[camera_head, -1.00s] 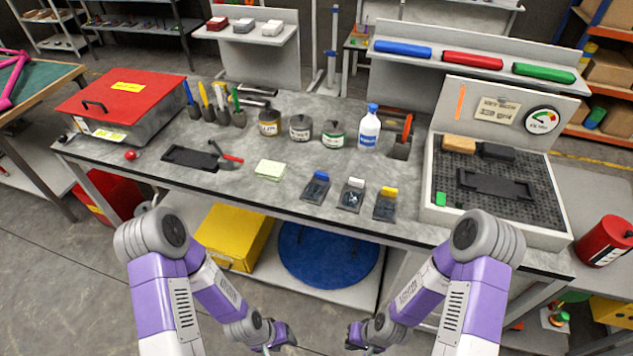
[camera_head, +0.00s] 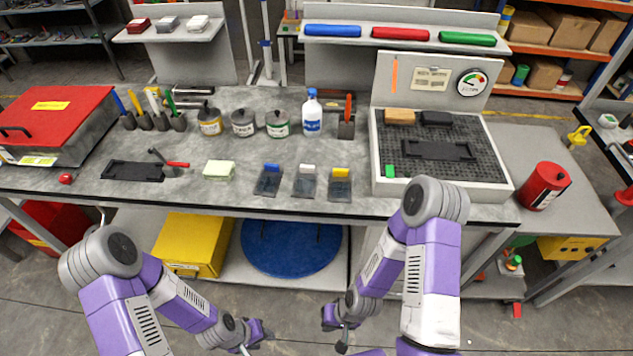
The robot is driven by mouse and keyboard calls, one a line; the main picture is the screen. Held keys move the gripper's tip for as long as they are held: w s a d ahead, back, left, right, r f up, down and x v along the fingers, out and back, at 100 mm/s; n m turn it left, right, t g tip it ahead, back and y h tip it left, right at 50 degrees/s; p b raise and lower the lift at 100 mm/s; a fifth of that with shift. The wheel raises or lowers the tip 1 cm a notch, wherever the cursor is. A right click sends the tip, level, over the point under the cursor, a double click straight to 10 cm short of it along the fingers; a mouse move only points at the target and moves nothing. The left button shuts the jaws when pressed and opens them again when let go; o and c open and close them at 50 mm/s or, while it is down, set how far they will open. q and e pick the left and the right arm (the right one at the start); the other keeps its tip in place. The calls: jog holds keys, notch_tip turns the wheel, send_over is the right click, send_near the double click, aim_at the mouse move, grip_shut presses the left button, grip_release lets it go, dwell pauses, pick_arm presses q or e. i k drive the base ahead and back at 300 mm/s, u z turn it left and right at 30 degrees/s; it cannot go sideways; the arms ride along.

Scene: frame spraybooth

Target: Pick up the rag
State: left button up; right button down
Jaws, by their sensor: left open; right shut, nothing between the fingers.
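The rag (camera_head: 219,170) is a small folded pale green-yellow cloth. It lies flat on the grey workbench (camera_head: 250,202), left of middle and near its front edge. My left gripper (camera_head: 246,348) hangs low in front of the bench, below the rag in the picture, and is open and empty. My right gripper (camera_head: 341,345) is also low in front of the bench, to the right of the left one, shut with nothing in it. Neither gripper touches the rag.
A black tray with a red-handled tool (camera_head: 178,165) lies left of the rag. Small dark bins (camera_head: 269,180) stand to its right, with cans (camera_head: 243,122) and a white bottle (camera_head: 312,115) behind. Below the bench are a yellow box (camera_head: 193,246) and a blue disc (camera_head: 290,248).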

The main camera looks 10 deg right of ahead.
aim_at(215, 170)
jog(key=u, duration=2.1)
jog(key=i, duration=1.55)
jog(key=z, duration=3.25)
